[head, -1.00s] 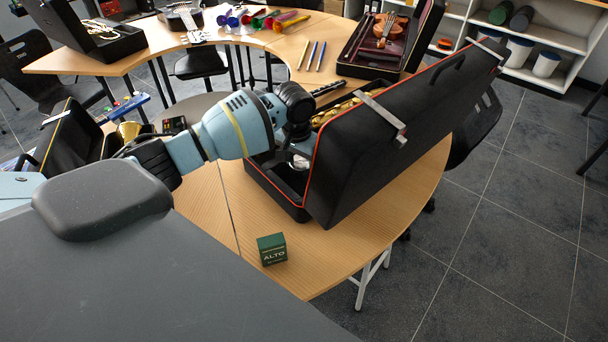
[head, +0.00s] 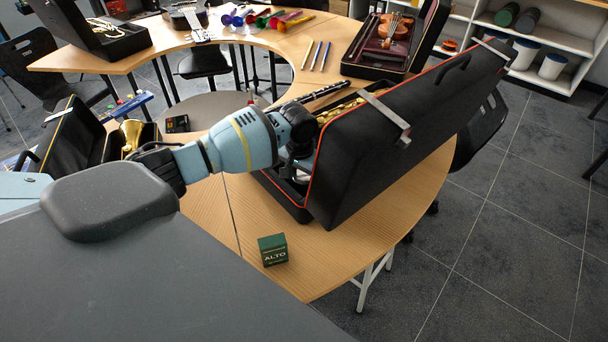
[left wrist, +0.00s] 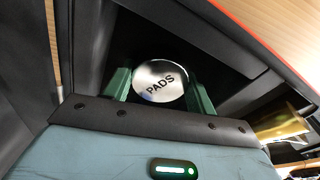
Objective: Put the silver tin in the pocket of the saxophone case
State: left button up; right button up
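The black saxophone case (head: 385,145) with red-orange edging stands open on the wooden table, its lid raised on the right. Part of a brass instrument (head: 345,106) shows inside it. My left gripper (left wrist: 160,88) points down into a dark compartment at the near end of the case. In the left wrist view its green fingers are on either side of the round silver tin (left wrist: 160,80), marked "PADS", and appear to touch it. Black compartment walls (left wrist: 232,45) surround them. The head view hides the tin and fingertips behind my arm. My right gripper is not in view.
A small green "ALTO" box (head: 273,250) stands on the near table (head: 330,262). A black clarinet-like instrument (head: 316,93) lies behind the gripper. An open violin case (head: 385,50) is farther back. The lid stands close to my wrist.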

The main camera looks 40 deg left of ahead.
aim_at(301, 179)
pick_arm(q)
jog(key=o, duration=0.5)
jog(key=shift+c, duration=0.2)
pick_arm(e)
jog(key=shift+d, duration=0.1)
pick_arm(q)
notch_tip(301, 179, up, 12)
jog(key=s+p, duration=0.1)
jog(key=shift+s+r+p, duration=0.15)
jog(key=shift+s+p, duration=0.1)
jog(key=shift+p, duration=0.1)
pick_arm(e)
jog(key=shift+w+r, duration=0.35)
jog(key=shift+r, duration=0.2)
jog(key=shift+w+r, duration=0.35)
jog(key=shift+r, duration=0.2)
